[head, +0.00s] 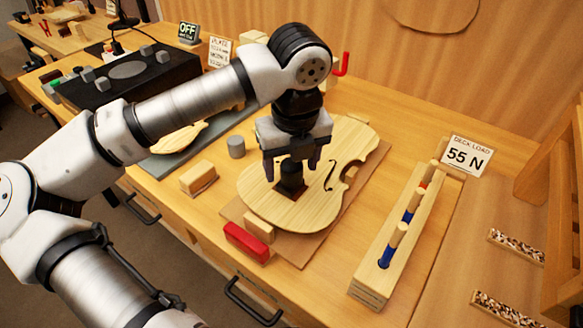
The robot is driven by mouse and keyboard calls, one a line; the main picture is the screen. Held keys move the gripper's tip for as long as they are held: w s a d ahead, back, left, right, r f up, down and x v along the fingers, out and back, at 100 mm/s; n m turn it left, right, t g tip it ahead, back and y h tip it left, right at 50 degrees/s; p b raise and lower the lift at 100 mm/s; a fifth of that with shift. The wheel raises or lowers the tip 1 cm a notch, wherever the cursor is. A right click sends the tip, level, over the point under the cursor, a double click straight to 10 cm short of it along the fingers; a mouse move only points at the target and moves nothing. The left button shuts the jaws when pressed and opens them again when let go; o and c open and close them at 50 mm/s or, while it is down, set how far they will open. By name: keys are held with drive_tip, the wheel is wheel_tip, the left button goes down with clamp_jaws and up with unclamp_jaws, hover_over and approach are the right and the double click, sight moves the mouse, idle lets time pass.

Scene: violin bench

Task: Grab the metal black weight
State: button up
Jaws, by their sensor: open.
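The black weight (290,178) stands upright on the pale wooden violin plate (330,190), left of the plate's middle. My gripper (291,168) points down right over the weight. Its two dark fingers are open, one on each side of the weight's top in this view. I cannot tell whether they touch it. The top of the weight is partly hidden by the fingers.
A wooden rack (392,240) with blue and red parts and a "55 N" sign (466,157) stand at right.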

drive_tip(key=shift+f, duration=0.4)
drive_tip(key=shift+c, duration=0.3)
clamp_jaws()
drive_tip(key=shift+r, duration=0.1)
